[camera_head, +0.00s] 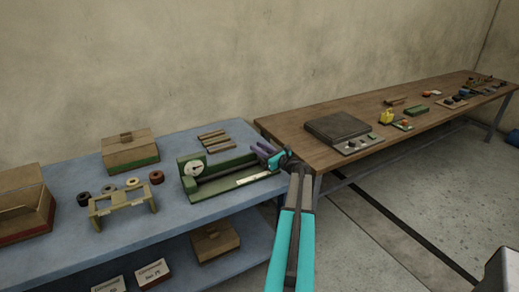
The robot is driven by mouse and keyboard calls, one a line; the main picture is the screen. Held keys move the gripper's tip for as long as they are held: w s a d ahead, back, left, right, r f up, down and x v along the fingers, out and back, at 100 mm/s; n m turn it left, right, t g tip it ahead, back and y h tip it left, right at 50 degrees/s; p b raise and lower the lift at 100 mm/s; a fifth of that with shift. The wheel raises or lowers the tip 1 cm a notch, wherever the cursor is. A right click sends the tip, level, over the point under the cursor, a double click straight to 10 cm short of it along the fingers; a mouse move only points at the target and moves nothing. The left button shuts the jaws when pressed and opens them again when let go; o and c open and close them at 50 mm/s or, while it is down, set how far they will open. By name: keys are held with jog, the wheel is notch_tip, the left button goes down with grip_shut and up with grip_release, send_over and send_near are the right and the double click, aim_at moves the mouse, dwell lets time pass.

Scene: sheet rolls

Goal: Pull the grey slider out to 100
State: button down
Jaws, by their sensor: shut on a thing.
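A green device (215,182) with a round white dial (195,169) and a pale scale strip (252,179) lies near the right end of the blue table. The slider (263,149), looking purple-grey here, is at the device's right end. The reading on the scale and dial is too small to make out.
The blue table (75,175) also bears a yellowish stand (122,199), small rolls (157,177), cardboard boxes (130,153) and brown bars (213,140). A wooden table (300,125) with a dark flat case (338,128) stands right behind my gripper. Open floor lies at lower right.

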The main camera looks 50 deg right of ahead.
jog(key=shift+s+d+r, duration=0.1)
jog(key=shift+s+d, duration=0.3)
jog(key=shift+d, duration=0.1)
jog(key=c, duration=1.4)
grip_release()
jog(key=shift+s, duration=0.15)
jog(key=shift+c, duration=0.2)
jog(key=shift+w+a, duration=0.15)
jog(key=shift+w, duration=0.05)
jog(key=shift+s+a, duration=0.1)
jog(key=shift+s+a, duration=0.15)
jog(key=shift+s, duration=0.35)
jog(key=s+b, duration=0.1)
jog(key=s, duration=0.3)
jog(key=s+a+b, duration=0.1)
jog(key=s, duration=0.7)
jog(key=shift+s+a+b, duration=0.2)
jog(key=shift+a+b, duration=0.15)
jog(key=shift+b, duration=0.05)
